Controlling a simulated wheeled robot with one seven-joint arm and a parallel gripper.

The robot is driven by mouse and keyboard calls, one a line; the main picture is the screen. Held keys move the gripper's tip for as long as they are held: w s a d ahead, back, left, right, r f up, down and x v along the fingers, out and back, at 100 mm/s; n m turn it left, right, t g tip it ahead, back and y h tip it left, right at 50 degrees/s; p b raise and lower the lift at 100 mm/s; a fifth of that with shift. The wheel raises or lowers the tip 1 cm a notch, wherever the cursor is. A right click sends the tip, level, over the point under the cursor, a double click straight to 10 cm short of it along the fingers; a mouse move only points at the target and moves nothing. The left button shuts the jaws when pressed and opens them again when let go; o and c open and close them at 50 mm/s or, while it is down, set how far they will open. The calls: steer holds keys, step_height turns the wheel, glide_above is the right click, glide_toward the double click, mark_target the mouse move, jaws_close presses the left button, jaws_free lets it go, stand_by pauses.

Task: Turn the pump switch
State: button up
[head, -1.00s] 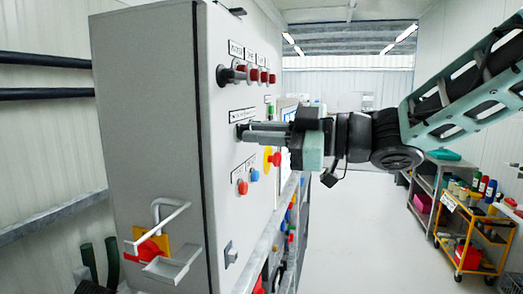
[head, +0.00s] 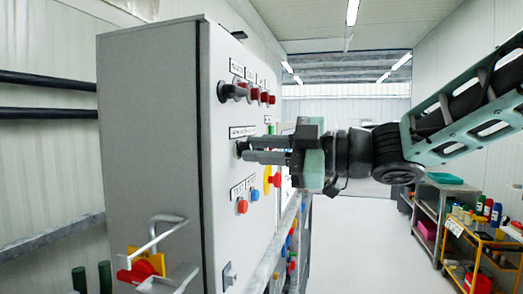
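The tall grey control cabinet (head: 150,140) fills the left half of the head view. A dark rotary switch (head: 240,148) sits on its front face below a label plate, mostly covered by my fingers. My gripper (head: 248,149) points left at it, with one finger above the other and a gap between them. The fingertips are at the switch, close to the panel. I cannot tell whether they touch it, and its exact angle is hidden. The label text is too small to read.
Above is another black switch (head: 229,91) beside several red buttons (head: 262,97). Below are a red button (head: 242,206) and a blue one (head: 255,194). Clear floor (head: 360,250) and a yellow cart (head: 480,245) lie right.

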steer(key=shift+o, duration=0.9)
steer(key=b+v, duration=0.3)
steer(key=v, duration=1.4)
steer(key=shift+d, duration=0.2)
